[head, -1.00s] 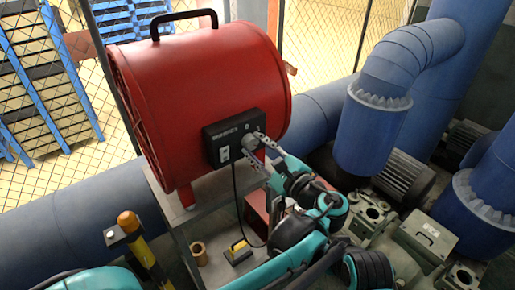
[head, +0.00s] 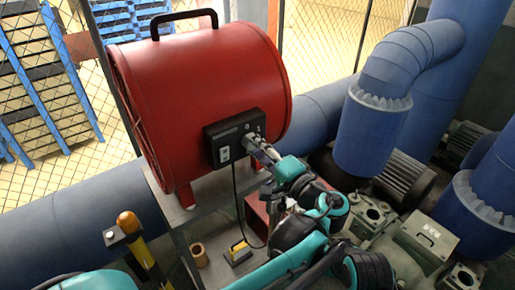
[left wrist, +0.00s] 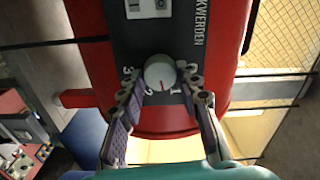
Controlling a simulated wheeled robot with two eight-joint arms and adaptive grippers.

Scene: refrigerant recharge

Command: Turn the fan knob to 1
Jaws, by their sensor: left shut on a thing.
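The red drum fan (head: 200,95) stands on a metal stand, with a black control box (head: 235,137) on its side. In the left wrist view, the round white fan knob (left wrist: 160,72) sits on that box; its red mark points down, between the printed 2 and 1. My left gripper (head: 254,143) is at the knob. The left wrist view shows its two fingers (left wrist: 161,76) on either side of the knob, shut on it. The fingers partly cover the numbers. My right gripper is not in view.
A black cable (head: 236,205) hangs from the control box. A white switch (head: 224,154) is on the box. Blue pipes (head: 375,120) and grey machinery (head: 425,240) crowd the right.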

